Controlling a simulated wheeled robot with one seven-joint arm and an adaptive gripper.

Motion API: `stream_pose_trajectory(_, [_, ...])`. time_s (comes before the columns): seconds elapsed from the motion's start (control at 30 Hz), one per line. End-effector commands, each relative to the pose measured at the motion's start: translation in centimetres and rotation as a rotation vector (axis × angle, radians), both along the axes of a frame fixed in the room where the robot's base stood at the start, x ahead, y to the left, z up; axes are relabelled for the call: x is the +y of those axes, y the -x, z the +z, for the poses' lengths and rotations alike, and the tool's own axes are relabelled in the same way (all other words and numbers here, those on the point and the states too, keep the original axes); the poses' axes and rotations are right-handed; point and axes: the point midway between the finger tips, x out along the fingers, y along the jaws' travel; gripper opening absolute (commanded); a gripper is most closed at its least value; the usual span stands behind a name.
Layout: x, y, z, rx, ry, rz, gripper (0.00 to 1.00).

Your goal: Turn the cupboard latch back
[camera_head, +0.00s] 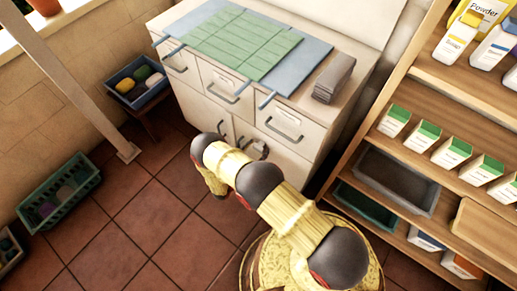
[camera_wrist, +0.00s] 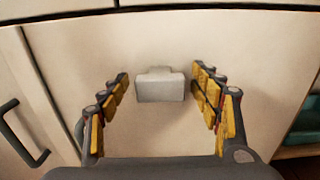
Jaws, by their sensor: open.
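The latch (camera_wrist: 160,85) is a small pale grey block on the cream cupboard door (camera_wrist: 75,50) in the wrist view. It looks wider than tall, with a narrower raised part on top. My gripper (camera_wrist: 160,98) is open, with one yellow-padded finger left of the latch and one right of it. A gap shows between the latch and each finger. I cannot tell how far the fingertips are from the door. In the head view my arm reaches to the front of the white cabinet (camera_head: 205,112); I cannot make out the latch there.
A dark bar handle (camera_wrist: 22,130) is left of my gripper. Wooden shelves (camera_head: 455,85) with bottles and cartons stand close on the cabinet's right. A blue crate (camera_head: 125,98) and a green basket (camera_head: 50,205) are at left. Tiled floor is clear between.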

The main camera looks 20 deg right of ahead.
Motion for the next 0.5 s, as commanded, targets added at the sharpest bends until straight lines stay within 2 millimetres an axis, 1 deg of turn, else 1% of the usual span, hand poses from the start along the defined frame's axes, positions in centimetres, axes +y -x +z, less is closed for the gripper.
stream_pose_trajectory(0.1, [-0.63,-0.42,-0.02,-0.001,-0.001,-0.002,0.64])
stream_pose_trajectory(0.37, [-0.76,-0.54,0.04,0.0,0.0,0.0,0.64])
stream_pose_trajectory(0.5, [-0.76,-0.53,0.03,0.0,0.0,-0.001,0.57])
